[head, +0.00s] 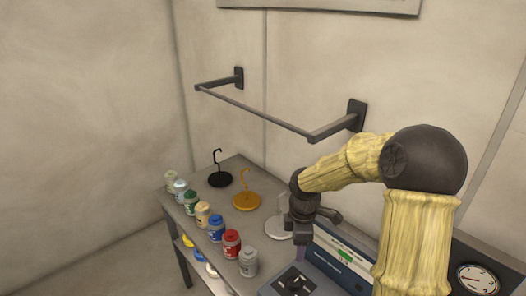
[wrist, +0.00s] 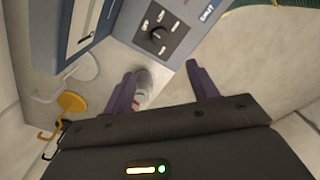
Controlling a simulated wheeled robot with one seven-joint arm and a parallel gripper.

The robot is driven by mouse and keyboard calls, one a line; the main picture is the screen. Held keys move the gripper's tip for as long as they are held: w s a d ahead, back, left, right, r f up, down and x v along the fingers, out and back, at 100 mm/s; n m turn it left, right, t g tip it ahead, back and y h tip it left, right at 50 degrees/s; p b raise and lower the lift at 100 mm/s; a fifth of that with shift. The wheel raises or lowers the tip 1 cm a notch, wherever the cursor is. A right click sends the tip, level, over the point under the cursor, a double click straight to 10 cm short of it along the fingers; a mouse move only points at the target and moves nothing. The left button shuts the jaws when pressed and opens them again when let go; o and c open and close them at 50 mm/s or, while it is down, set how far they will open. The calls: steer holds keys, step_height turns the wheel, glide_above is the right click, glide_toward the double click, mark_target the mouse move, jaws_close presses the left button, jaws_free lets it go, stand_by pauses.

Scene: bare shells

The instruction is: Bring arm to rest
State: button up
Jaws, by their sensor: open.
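My gripper (head: 299,254) points down in the head view, over the right part of the table near a blue-grey device with a black knob (head: 294,282). In the wrist view my gripper (wrist: 162,88) shows two purple fingers spread apart, with nothing held between them. My yellow arm is bent and reaches in from the right in the head view.
A row of several jars, including a red one (head: 231,244), lines the table's (head: 226,180) front edge. Black (head: 220,180), orange (head: 246,201) and white (head: 279,229) hook stands are behind. A dark rail (head: 262,113) juts from the wall above. A gauge (head: 478,279) is at right.

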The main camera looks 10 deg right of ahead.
steer(key=s+r+m+t+b, duration=0.1)
steer(key=s+m+t, duration=0.1)
steer(key=s+m, duration=1.2)
steer(key=shift+s+a+r+m+t, duration=0.15)
steer(key=shift+s+r+m+t, duration=0.2)
steer(key=shift+m, duration=0.75)
steer(key=shift+w, duration=0.15)
steer(key=shift+c, duration=0.2)
steer(key=c, duration=0.4)
steer(key=shift+c, duration=0.3)
